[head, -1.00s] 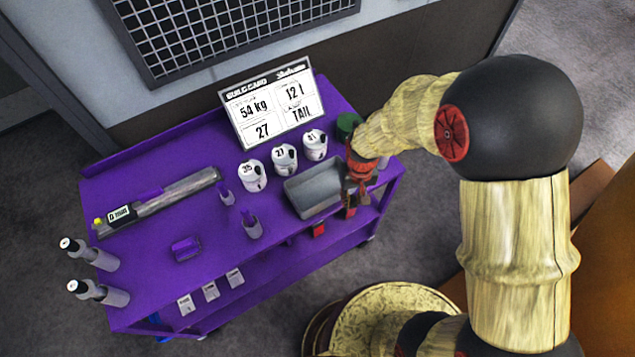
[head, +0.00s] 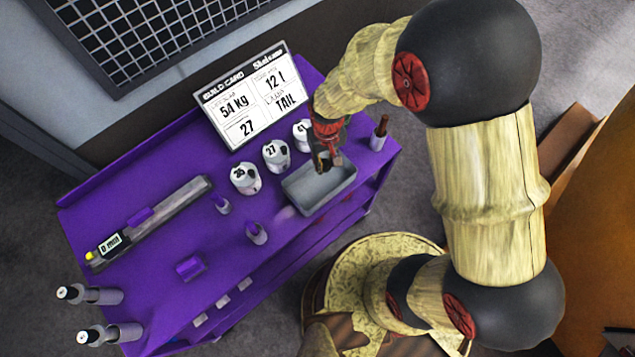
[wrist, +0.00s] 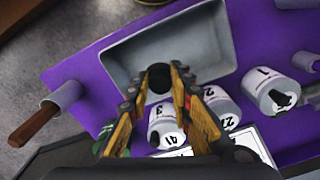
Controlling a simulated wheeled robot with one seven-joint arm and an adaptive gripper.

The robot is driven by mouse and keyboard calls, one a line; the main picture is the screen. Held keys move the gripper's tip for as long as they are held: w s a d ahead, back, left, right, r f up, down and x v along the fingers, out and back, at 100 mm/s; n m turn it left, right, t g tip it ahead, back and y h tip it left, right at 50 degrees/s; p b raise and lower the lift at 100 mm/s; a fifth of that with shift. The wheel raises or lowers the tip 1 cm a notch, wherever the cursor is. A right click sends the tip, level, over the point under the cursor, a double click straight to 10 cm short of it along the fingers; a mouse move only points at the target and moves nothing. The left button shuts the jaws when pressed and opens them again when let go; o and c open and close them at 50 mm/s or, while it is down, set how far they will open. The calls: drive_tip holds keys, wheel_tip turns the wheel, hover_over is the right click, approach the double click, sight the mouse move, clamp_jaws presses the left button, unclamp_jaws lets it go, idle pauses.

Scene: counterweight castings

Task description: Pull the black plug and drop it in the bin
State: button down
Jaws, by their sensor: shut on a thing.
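My gripper (head: 326,163) is over the grey open-topped bin (head: 332,199), near its back edge in the head view. In the wrist view my gripper (wrist: 160,72) is shut on the black plug (wrist: 160,79), a dark round piece between the fingertips. The grey bin (wrist: 117,65) lies behind the plug in that view, and its visible floor looks empty. The plug is hard to make out in the head view. How high it is above the bin floor I cannot tell.
White numbered canisters (head: 275,154) stand behind the bin, before the build card (head: 247,92). A brown-handled tool (head: 381,125) stands in a holder to the right. Purple holders (head: 256,233) are left of the bin. The purple table (head: 150,270) has clear room at front left.

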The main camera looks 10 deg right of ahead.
drive_tip(key=shift+f+b, duration=1.2)
drive_tip(key=shift+f, duration=0.9)
drive_tip(key=c, duration=1.5)
unclamp_jaws()
drive_tip(key=shift+c, duration=0.2)
wheel_tip(320, 180, up, 12)
drive_tip(key=shift+r, duration=0.1)
drive_tip(key=shift+s, duration=0.1)
